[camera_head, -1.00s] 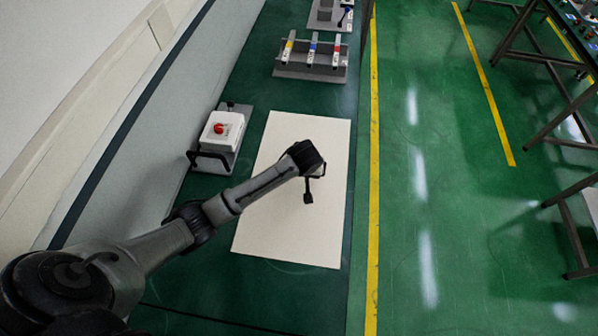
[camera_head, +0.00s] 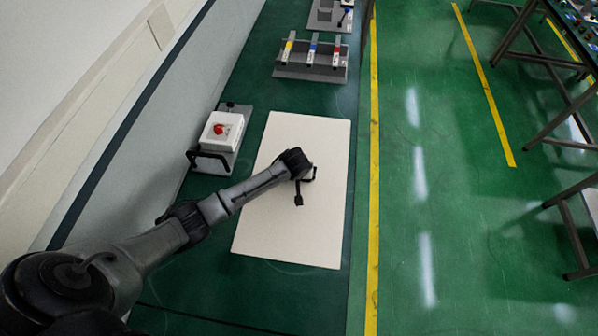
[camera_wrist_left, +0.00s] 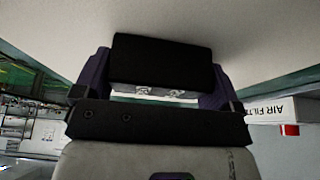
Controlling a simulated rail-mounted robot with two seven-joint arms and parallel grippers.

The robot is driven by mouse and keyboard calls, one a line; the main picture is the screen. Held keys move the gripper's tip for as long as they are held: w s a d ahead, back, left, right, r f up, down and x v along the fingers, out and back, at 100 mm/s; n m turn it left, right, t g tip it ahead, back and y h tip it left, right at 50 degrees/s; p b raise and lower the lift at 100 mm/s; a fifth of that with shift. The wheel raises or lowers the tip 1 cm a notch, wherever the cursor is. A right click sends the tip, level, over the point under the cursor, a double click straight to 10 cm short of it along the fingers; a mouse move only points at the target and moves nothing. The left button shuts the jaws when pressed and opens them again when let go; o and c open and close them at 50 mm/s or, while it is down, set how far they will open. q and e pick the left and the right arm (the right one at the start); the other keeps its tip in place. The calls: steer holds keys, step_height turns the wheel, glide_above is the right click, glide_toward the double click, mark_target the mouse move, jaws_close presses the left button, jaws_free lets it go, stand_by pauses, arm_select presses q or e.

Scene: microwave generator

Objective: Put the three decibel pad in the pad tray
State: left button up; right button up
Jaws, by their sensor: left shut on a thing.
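My left gripper (camera_head: 301,188) is over the cream board (camera_head: 285,235), seen from behind the wrist in the head view. In the left wrist view my gripper (camera_wrist_left: 153,92) is shut on a black block (camera_wrist_left: 160,60) with a silver lower strip bearing pale marks. I cannot read these marks, so I cannot tell if it is the three decibel pad. A grey rack (camera_head: 310,75) behind the board holds three upright bars with yellow, blue and red marks. No tray is clearly recognisable as the pad tray. My right gripper is not in view.
A white box with a red button (camera_head: 219,130) and a black handle stands left of the board. Another grey fixture (camera_head: 325,18) is at the far end of the green bench. The wall borders the bench's left. The board around my gripper is clear.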

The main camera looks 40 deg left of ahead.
arm_select(q)
steer(key=shift+f, duration=0.1)
steer(key=o, duration=0.7)
